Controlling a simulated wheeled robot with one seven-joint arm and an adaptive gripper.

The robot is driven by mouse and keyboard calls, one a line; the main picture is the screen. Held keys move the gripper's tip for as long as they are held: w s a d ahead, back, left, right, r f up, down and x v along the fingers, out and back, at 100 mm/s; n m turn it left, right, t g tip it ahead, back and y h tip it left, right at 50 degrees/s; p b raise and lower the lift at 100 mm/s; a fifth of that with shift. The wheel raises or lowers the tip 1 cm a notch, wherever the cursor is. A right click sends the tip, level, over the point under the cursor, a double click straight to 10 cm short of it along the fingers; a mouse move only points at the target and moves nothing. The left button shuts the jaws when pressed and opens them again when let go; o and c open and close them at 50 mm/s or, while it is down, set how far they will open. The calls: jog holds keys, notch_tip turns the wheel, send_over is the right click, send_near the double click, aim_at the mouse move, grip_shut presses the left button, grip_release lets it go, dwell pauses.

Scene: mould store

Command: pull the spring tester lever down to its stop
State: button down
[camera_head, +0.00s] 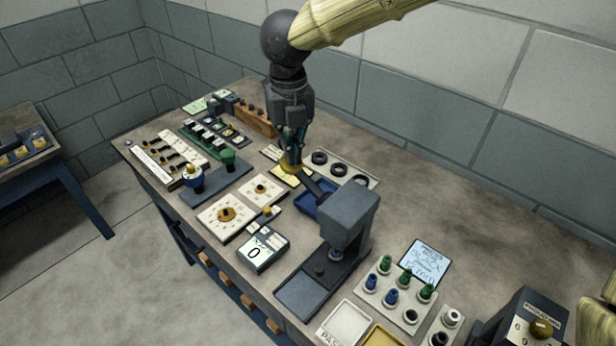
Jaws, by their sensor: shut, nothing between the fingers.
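The spring tester (347,217) is a dark grey press on the bench, with a block-shaped head over a flat base plate. A dark lever (316,188) reaches from its head up and left and ends in a yellow-orange knob (290,168). My gripper (293,157) is shut and points down right at the knob. It overlaps the knob in this view; whether they touch I cannot tell. The gripper hides part of the knob.
A blue tray (308,205) lies under the lever. Dial plates (226,215) and switch panels stand to the left. A rack of green and blue plugs (397,289), a pass tray (345,324) and a dark box (522,322) stand to the right. The bench's back right is clear, with a wall behind.

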aim_at(293, 171)
jog(key=shift+f+p, duration=0.65)
jog(key=shift+f, duration=2.45)
dwell(1.7)
jog(key=shift+s+f, duration=0.2)
jog(key=shift+f, duration=0.85)
dwell(1.3)
